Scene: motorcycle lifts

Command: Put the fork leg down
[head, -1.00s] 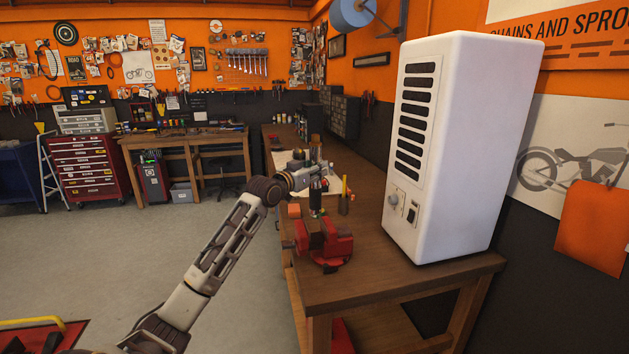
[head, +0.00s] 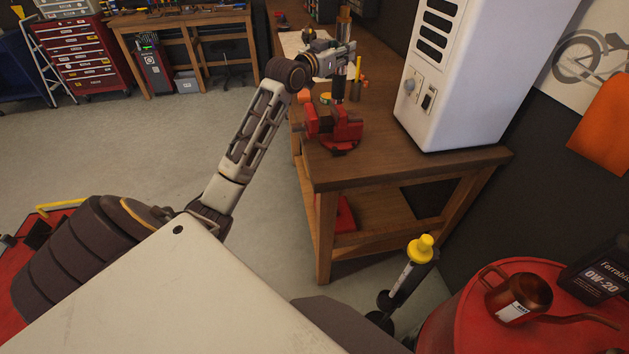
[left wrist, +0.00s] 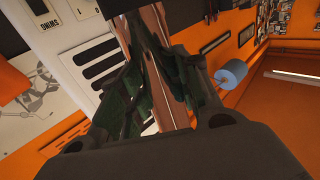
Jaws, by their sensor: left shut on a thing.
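The fork leg stands roughly upright above the wooden bench in the head view, with a brown-gold upper tube (head: 343,22) and a dark lower part. My left gripper (head: 340,52) is shut around it. In the left wrist view the dark green fingers close on the copper-coloured tube (left wrist: 157,85) of the fork leg. Whether its lower end touches the bench top is hard to tell. My right gripper is not in view.
The wooden bench (head: 370,172) carries a red vise (head: 335,127) at the near edge, a white cabinet-like unit (head: 455,75) at the right and small items behind the vise. A red drum (head: 470,320) with an oil can (head: 518,293) stands at lower right. Floor left of the bench is clear.

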